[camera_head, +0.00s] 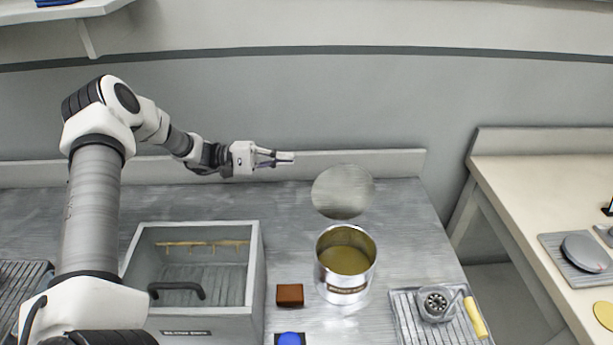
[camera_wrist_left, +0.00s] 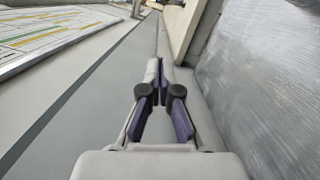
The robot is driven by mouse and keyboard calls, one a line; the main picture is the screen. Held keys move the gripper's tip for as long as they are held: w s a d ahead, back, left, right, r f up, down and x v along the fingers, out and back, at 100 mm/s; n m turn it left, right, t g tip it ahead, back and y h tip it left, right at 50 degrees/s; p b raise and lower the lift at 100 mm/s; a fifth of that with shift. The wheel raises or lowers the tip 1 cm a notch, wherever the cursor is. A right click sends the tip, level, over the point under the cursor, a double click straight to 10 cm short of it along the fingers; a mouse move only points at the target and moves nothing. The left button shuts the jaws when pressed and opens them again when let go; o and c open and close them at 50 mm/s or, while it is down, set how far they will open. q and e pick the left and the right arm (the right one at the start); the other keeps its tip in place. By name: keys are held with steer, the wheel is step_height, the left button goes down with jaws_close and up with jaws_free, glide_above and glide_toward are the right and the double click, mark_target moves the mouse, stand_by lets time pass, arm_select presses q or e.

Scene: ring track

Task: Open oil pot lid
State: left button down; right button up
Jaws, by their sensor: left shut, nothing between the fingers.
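The oil pot (camera_head: 347,287) is a metal cylinder with a dark label, upright on the counter. Its top is open and yellowish-brown oil (camera_head: 346,260) shows inside. A round grey metal lid (camera_head: 343,191) shows just behind the pot's rim, off the opening; I cannot tell whether it is joined to the pot. My left gripper (camera_head: 288,158) is shut and empty, up and to the left of the lid, apart from it. In the left wrist view the fingers (camera_wrist_left: 160,72) are together with nothing between them. My right gripper is not in view.
A grey open box (camera_head: 252,275) with a dark handle stands left of the pot. A brown block (camera_head: 290,295) and a blue button (camera_head: 289,339) lie between them. A tray (camera_head: 406,318) with a metal, yellow-handled device is at right. A side table (camera_head: 520,180) is farther right.

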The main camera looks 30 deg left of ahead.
mark_target(330, 169)
arm_select(q)
steer(key=w+d+r+p, duration=0.1)
steer(key=d+p, duration=0.3)
steer(key=d, duration=0.7)
steer(key=shift+w+d+r, duration=0.15)
steer(key=shift+w+r, duration=0.1)
steer(key=shift+r, duration=0.05)
steer(key=shift+w, duration=0.1)
steer(key=m+b, duration=0.1)
steer(key=s+d+b, duration=0.1)
steer(key=shift+s+r+m+g+b, duration=0.25)
steer(key=shift+r+m+g+b, duration=0.05)
steer(key=shift+r+m+b, duration=0.1)
steer(key=shift+s+d+r+m, duration=0.15)
steer(key=shift+s+r+m, duration=0.05)
steer(key=shift+m, duration=0.1)
steer(key=shift+r, duration=0.1)
